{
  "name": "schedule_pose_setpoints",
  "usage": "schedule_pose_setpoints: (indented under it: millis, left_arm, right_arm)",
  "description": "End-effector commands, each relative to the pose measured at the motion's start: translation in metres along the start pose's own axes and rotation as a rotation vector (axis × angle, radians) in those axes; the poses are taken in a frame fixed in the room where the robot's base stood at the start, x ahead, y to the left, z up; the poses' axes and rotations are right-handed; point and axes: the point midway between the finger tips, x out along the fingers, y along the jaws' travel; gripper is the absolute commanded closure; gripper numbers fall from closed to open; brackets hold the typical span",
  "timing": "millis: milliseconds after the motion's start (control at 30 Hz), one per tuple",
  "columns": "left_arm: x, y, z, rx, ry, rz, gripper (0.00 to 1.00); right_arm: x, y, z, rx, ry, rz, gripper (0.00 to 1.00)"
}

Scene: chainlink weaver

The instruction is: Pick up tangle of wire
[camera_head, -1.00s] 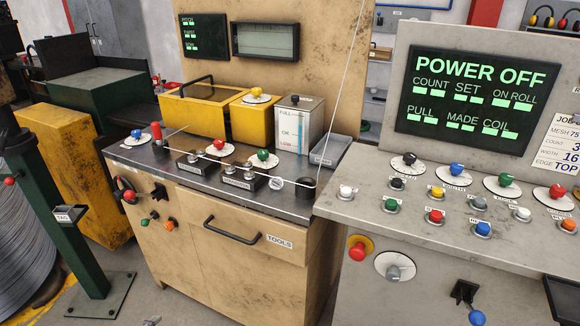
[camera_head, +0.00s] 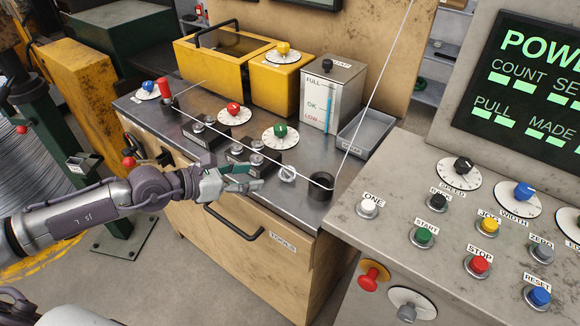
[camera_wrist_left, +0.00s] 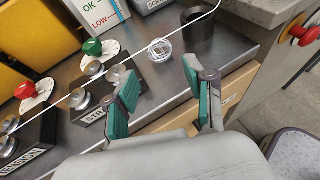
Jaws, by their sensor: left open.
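The tangle of wire (camera_head: 287,174) is a small pale silvery coil lying on the dark metal top of the workbench, between the roller block and a black cup. It also shows in the left wrist view (camera_wrist_left: 160,50), beyond my fingertips. My left gripper (camera_head: 245,177) is open and empty, with green-padded fingers over the bench's front edge, to the left of the tangle and apart from it. In the left wrist view my left gripper (camera_wrist_left: 170,92) has its two fingers spread, with the tangle ahead of the gap. My right gripper is not in view.
A taut wire (camera_head: 250,151) runs low across the bench to the black cup (camera_head: 320,186), then rises steeply. Roller blocks (camera_head: 252,156) stand close behind my left gripper. A grey scrap tray (camera_head: 364,133) lies behind the cup. A control console (camera_head: 395,185) stands at right.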

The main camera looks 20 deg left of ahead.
Motion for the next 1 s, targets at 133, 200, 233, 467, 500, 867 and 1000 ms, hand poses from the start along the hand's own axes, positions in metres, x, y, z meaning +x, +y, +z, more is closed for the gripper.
schedule_pose_setpoints:
  millis: [133,200,233,467,500,867,1000]
  left_arm:
    - [0.03,0.0,0.005,-0.004,-0.006,-0.001,0.46]
    - [0.041,0.001,0.003,-0.005,-0.005,0.001,0.46]
    - [0.045,0.001,0.003,-0.004,-0.005,0.001,0.46]
    - [0.061,0.001,0.003,-0.003,-0.003,0.001,0.46]
    - [0.066,0.001,0.004,-0.003,-0.004,0.001,0.46]
    - [0.108,0.002,0.004,-0.003,-0.002,0.001,0.46]
    - [0.108,0.002,0.004,-0.003,-0.002,0.001,0.46]
  right_arm:
    - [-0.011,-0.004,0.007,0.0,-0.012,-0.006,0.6]
    - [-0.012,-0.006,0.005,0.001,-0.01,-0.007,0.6]
    - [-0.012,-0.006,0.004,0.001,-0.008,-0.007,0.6]
    - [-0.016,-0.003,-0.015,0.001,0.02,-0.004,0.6]
    - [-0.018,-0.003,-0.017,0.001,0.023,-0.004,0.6]
    - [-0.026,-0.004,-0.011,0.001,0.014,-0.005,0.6]
    - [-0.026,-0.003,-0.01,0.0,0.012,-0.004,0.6]
